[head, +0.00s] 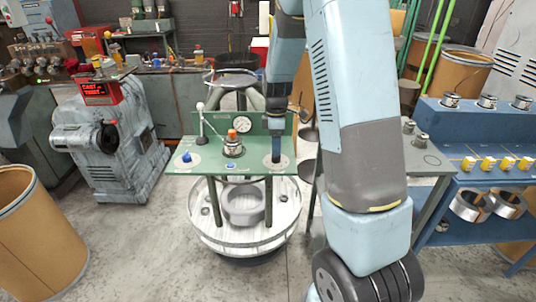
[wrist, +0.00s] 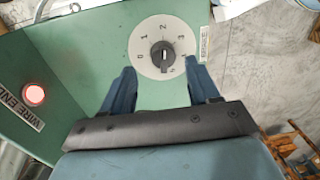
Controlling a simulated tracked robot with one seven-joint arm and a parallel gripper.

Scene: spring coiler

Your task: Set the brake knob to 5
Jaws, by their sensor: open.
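The brake knob (wrist: 162,55) is a small black knob on a round white dial plate (wrist: 148,60) with numerals around it, in the wrist view. It carries a short white mark; which numeral it points at is too small to tell surely. Numerals 0 to 3 can be read from left over the top to right; those at the lower right are partly hidden or unclear. My gripper (wrist: 160,66) is open, its blue fingers apart on either side of the dial, with the knob between them in the picture. Contact cannot be seen. In the head view my gripper (head: 276,151) covers the knob on the green panel (head: 207,169).
A lit red button (wrist: 33,95) is left of the dial. In the head view, the panel also holds a gauge (head: 243,125), an upright lever (head: 200,118), an orange-topped part (head: 232,145) and a blue button (head: 186,157). A blue shelf (head: 460,130) stands at right.

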